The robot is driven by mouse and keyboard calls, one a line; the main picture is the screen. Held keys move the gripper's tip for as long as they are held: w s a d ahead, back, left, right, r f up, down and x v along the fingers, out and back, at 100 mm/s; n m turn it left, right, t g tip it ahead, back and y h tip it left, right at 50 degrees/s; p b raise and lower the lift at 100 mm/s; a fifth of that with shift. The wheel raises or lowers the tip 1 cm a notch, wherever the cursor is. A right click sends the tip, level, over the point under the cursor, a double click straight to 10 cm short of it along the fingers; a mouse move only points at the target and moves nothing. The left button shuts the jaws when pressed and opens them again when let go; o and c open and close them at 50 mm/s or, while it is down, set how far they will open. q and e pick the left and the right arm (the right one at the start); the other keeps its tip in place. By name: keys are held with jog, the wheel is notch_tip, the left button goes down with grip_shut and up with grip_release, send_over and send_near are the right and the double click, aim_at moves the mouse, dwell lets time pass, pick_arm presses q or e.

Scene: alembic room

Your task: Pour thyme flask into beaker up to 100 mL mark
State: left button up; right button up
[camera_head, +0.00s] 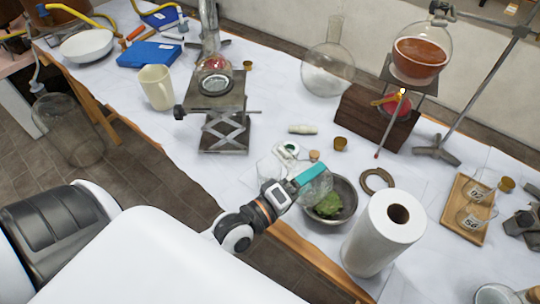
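My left gripper (308,177), with a teal finger, reaches in over the front of the table. A clear rounded glass vessel (319,190) shows right at the finger, in front of a grey bowl (350,204) with green leaves. I cannot tell whether the fingers grip this glass, as the far finger is hidden. Another clear glass vessel (268,167) shows just left of the gripper; its marks are not readable. A small piece with a green and white top (290,148) is behind it. No thyme label is readable. My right gripper is out of view.
A paper roll (375,240) stands right of the bowl. A cork ring (377,181) lies behind it. A wooden tray (461,222) holds small labelled glassware at right. A lab jack (224,118), a mug (156,87) and a round flask (327,72) stand farther back.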

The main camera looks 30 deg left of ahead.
aim_at(299, 171)
pick_arm(q)
jog(key=shift+r, duration=0.15)
dwell(0.3)
jog(key=shift+a+r+n+p, duration=0.1)
jog(key=shift+r+n+p, duration=0.2)
jog(key=shift+n+p, duration=0.15)
dwell(1.1)
jog(key=shift+w+a+r+n+p, duration=0.1)
jog(key=shift+a+r+n+p, duration=0.1)
jog(key=shift+r+n+p, duration=0.9)
dwell(4.5)
